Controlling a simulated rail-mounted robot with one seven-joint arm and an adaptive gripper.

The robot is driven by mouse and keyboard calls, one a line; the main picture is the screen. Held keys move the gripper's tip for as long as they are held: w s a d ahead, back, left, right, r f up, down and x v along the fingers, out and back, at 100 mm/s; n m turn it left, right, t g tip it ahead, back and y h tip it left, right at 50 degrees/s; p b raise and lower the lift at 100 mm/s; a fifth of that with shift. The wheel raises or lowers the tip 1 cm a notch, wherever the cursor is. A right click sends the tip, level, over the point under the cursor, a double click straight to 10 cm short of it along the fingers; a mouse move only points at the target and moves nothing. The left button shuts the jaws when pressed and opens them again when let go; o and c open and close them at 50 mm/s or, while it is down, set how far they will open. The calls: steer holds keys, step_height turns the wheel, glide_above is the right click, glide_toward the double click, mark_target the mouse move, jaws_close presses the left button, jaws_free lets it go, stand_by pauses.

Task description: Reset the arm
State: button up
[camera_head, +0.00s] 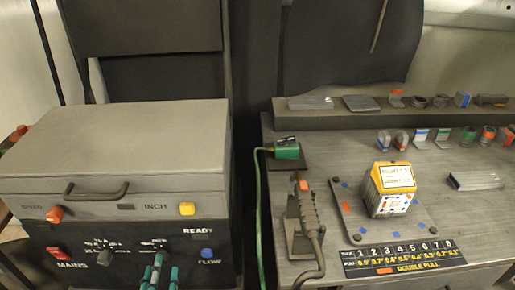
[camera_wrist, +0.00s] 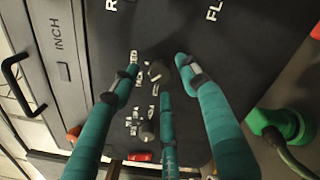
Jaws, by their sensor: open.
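My gripper (camera_head: 159,265) has teal fingers and shows at the bottom edge of the head view, in front of the lower front panel of a grey control cabinet (camera_head: 110,140). In the wrist view my gripper (camera_wrist: 157,76) is open, its fingers spread and nothing between them. The fingers point at the dark panel (camera_wrist: 195,30) with white lettering and dark knobs. Whether any fingertip touches the panel I cannot tell. Most of my arm is out of view.
The cabinet front bears a handle (camera_head: 97,191), a yellow INCH button (camera_head: 187,208), a blue button (camera_head: 207,253) and a red MAINS switch (camera_head: 58,253). On the right, a workbench (camera_head: 350,165) holds a yellow-topped box (camera_head: 388,190), a green plug (camera_head: 286,149) and small parts.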

steer(key=shift+w+a, duration=0.15)
steer(key=shift+w, duration=1.1)
steer(key=shift+n, duration=0.3)
